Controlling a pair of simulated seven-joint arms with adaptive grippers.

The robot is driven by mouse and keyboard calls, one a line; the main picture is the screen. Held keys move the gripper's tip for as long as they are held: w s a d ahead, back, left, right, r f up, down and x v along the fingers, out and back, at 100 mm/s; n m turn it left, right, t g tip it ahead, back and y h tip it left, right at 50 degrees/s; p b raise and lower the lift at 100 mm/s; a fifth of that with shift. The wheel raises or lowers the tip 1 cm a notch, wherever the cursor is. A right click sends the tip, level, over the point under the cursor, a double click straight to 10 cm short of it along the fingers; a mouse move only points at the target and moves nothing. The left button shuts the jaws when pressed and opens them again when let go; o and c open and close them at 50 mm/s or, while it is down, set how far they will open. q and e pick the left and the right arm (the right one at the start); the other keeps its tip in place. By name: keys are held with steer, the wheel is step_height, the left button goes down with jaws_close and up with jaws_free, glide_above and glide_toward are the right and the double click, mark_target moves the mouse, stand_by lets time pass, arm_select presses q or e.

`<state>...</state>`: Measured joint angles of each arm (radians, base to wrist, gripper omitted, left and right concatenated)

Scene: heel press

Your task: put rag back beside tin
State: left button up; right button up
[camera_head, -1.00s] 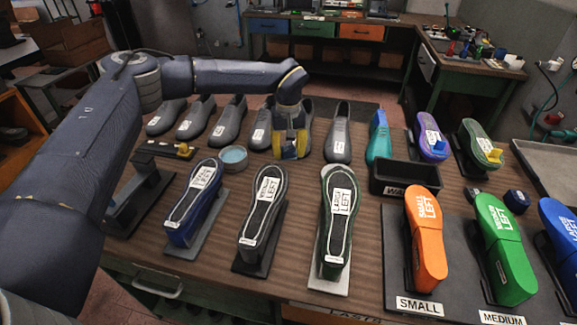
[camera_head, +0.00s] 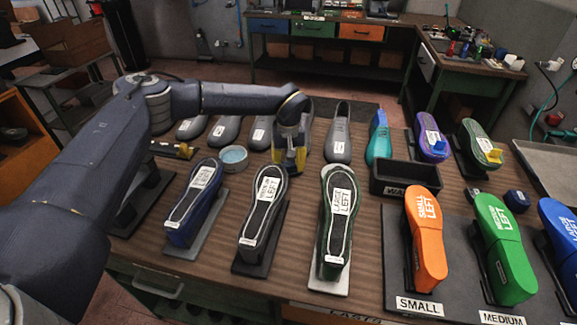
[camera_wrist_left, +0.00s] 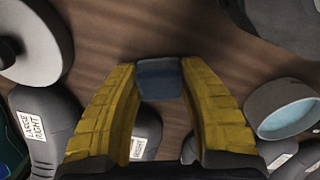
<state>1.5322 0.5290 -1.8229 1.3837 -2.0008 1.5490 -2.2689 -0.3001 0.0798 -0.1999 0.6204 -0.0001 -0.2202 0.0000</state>
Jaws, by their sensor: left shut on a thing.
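The tin (camera_head: 234,157) is a low round container with pale blue contents, standing behind the row of upturned shoes. It also shows at the right of the left wrist view (camera_wrist_left: 288,112), apart from my fingers. My left gripper (camera_head: 289,162) points down to the right of the tin, just behind the medium and large left shoes. Its yellow fingers (camera_wrist_left: 160,80) are shut on a small blue-grey folded piece, which looks like the rag (camera_wrist_left: 160,79). In the head view the fingers mostly hide the rag. My right gripper is not in view.
Grey shoes (camera_head: 338,135) stand in a row behind the gripper. Upturned left shoes on stands (camera_head: 265,208) are in front. A black bin (camera_head: 403,178) stands to the right. There is bare tabletop between the tin and the gripper.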

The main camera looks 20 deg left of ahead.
mark_target(289, 163)
arm_select(q)
steer(key=shift+f, duration=0.15)
steer(key=o, duration=1.1)
steer(key=shift+o, duration=0.2)
step_height(289, 163, up, 12)
